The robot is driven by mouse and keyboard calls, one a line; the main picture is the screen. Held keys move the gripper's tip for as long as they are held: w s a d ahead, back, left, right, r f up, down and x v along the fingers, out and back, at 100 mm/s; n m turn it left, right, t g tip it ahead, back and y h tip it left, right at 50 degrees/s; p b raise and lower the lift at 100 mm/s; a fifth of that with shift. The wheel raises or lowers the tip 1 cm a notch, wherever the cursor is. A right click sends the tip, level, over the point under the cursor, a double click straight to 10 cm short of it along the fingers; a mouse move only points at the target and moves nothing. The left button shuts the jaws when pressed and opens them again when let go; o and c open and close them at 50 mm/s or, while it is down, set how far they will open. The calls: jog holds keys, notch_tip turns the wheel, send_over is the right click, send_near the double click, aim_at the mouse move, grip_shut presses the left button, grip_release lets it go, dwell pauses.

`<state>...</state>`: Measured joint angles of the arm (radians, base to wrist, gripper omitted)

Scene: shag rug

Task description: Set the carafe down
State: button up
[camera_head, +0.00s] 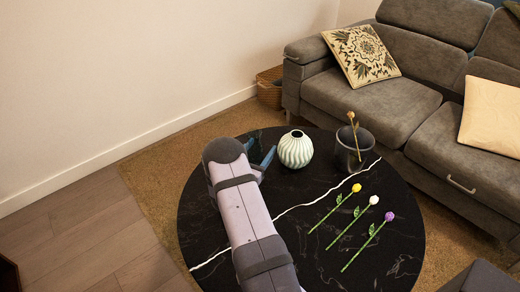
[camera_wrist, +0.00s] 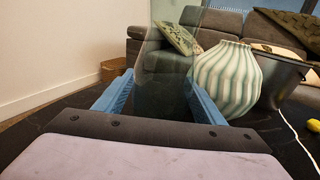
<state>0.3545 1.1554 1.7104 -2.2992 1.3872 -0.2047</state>
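A clear glass carafe (camera_wrist: 160,95) stands upright between the two blue fingers of my gripper (camera_wrist: 158,80) in the wrist view. The fingertips meet its sides, so the gripper looks shut on it. Its top runs out of the picture, and its base is hidden, so I cannot tell whether it touches the table. In the head view my gripper (camera_head: 262,160) is over the back left of the round black table (camera_head: 310,260); the carafe is hard to make out there.
A ribbed pale green vase (camera_head: 295,149) stands just right of my gripper, also in the wrist view (camera_wrist: 226,80). A dark pot (camera_head: 346,160) holds one flower. Yellow, white and purple flowers (camera_head: 354,227) lie on the table's right. A grey sofa (camera_head: 400,100) stands behind.

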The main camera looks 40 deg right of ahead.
jog(key=shift+r, duration=0.15)
jog(key=shift+a, duration=0.1)
jog(key=p+v, duration=0.2)
jog(key=v, duration=0.9)
jog(key=shift+s+a, duration=0.2)
jog(key=shift+a, duration=0.15)
jog(key=s+a+r+m+g+y, duration=0.25)
jog(key=s+m+g, duration=0.3)
jog(key=s, duration=0.35)
jog(key=s+a+r+m+g+y, duration=0.25)
jog(key=s+m+g, duration=0.25)
jog(key=s+m, duration=0.3)
jog(key=s+a+m+t+y, duration=0.2)
jog(key=a+m+y, duration=0.2)
jog(key=a, duration=0.6)
jog(key=s+a+m+t+y, duration=0.1)
jog(key=a+m+y, duration=0.4)
jog(key=a, duration=0.6)
jog(key=y, duration=0.2)
jog(key=shift+s+t+y, duration=0.3)
jog(key=shift+s+t, duration=0.05)
jog(key=shift+r, duration=0.1)
